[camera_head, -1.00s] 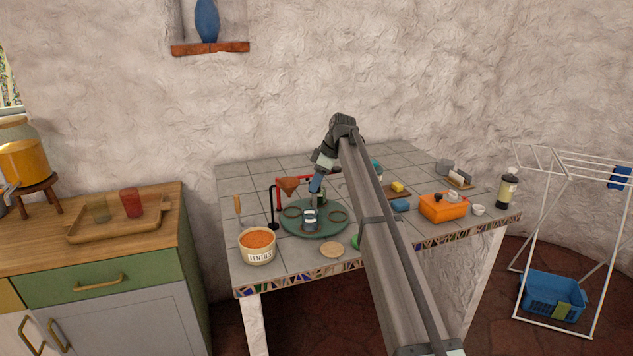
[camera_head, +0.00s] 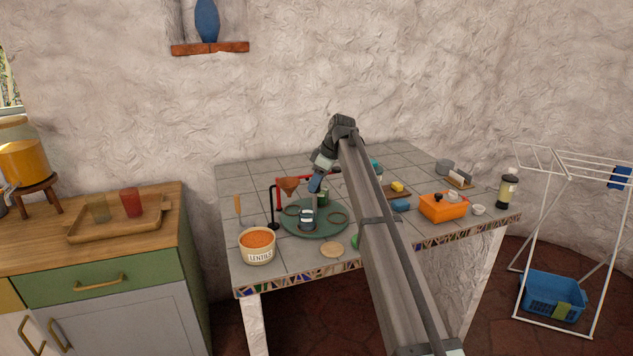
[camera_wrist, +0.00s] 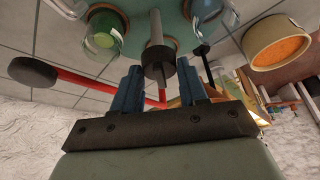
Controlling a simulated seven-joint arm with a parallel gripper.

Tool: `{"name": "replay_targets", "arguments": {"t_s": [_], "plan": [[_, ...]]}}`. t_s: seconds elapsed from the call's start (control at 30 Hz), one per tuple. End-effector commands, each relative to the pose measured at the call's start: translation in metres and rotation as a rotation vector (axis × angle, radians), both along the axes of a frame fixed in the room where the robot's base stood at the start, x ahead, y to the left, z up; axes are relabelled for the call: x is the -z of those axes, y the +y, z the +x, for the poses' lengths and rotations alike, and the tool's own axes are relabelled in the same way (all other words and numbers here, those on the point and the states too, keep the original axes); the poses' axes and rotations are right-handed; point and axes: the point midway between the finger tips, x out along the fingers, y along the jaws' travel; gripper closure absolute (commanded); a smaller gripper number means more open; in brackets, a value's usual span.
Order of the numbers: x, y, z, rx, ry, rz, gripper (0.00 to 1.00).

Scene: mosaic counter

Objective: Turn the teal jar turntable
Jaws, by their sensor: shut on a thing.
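The teal turntable (camera_head: 327,230) sits on the tiled counter with ring-shaped holders. A clear jar (camera_head: 307,219) stands at its front and a jar with green contents (camera_head: 323,199) at its back. In the wrist view, the turntable (camera_wrist: 174,22) fills the top middle, with the green jar (camera_wrist: 104,40) on the left. My gripper (camera_head: 317,184) is over the turntable, fingers pointing down. The fingers partly hide the post's contact area.
A lentils tub (camera_head: 257,247) stands close at the turntable's front left. A red-armed stand with a copper funnel (camera_head: 289,185) is just behind it. A round wooden disc (camera_head: 332,250) lies in front. An orange box (camera_head: 443,207) is far right, beyond my arm.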

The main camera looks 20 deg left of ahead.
Motion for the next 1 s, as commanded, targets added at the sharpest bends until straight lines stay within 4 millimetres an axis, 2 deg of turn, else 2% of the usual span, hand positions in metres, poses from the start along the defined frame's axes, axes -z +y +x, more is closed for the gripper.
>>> {"name": "replay_targets", "arguments": {"t_s": [1.0], "plan": [[-0.0006, 0.0002, -0.0036, 0.509, -0.002, 0.001, 1.0]]}}
